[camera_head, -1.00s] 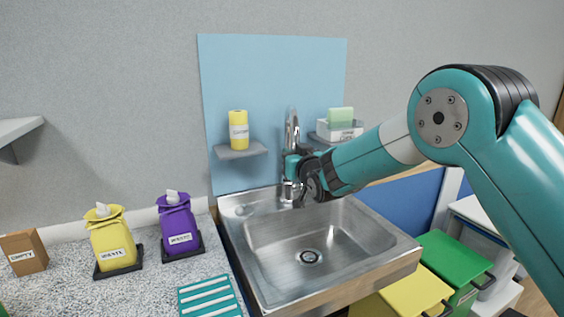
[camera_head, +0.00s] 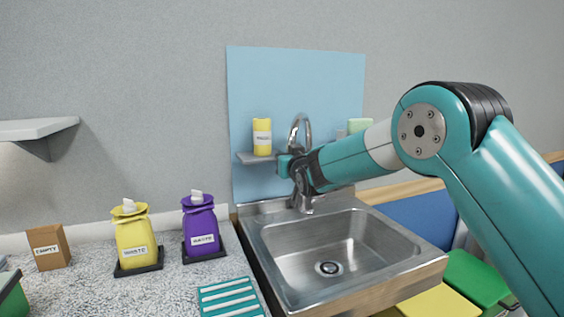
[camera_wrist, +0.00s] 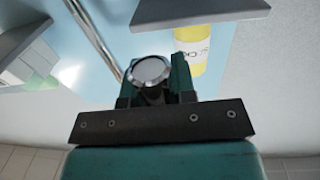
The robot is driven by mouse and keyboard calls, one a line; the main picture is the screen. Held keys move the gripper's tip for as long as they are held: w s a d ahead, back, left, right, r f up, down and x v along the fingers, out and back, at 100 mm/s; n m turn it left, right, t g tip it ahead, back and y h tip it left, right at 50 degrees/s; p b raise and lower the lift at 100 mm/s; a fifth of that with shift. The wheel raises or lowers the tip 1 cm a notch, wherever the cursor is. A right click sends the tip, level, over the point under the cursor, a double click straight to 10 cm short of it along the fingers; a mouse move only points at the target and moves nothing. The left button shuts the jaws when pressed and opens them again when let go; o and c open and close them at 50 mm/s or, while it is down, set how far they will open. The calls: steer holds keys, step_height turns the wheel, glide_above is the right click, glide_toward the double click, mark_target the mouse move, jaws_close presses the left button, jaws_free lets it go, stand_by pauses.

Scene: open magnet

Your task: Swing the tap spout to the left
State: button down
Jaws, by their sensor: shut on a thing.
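The chrome tap (camera_head: 301,120) stands at the back of the steel sink, and its arched spout bends over to the left of its upright. My gripper (camera_head: 291,170) is at the downturned end of the spout. In the wrist view, the round grey spout end (camera_wrist: 150,72) sits between the two teal fingers of my gripper (camera_wrist: 153,82), which are shut on it. The thin chrome neck of the tap (camera_wrist: 96,35) runs off to the upper left there. The gripper and forearm hide the lower spout and part of the tap's upright in the head view.
A steel sink (camera_head: 375,285) lies below the gripper. A grey shelf (camera_head: 251,158) with a yellow bottle (camera_head: 262,137) is close on the left. A green sponge (camera_head: 358,125) shows behind my arm. Yellow (camera_head: 134,240) and purple (camera_head: 202,232) bags stand on the counter.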

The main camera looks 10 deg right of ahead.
steer(key=shift+d, duration=0.1)
steer(key=c, duration=1)
jaws_free()
steer(key=shift+o, duration=0.2)
steer(key=b+v, duration=0.4)
steer(key=v, duration=1.3)
steer(key=shift+s+b, duration=0.2)
steer(key=shift+b, duration=0.15)
steer(key=s+f+n+g+p, duration=0.2)
steer(key=s+g, duration=0.6)
steer(key=s, duration=0.9)
steer(key=s+d+f+n+g+p, duration=0.1)
steer(key=s+g+p, duration=0.3)
steer(key=s+g, duration=0.5)
steer(key=s+f+n, duration=0.1)
steer(key=s, duration=0.8)
steer(key=shift+d+f+n+g, duration=0.25)
steer(key=shift+n+g, duration=0.05)
steer(key=shift+n, duration=0.1)
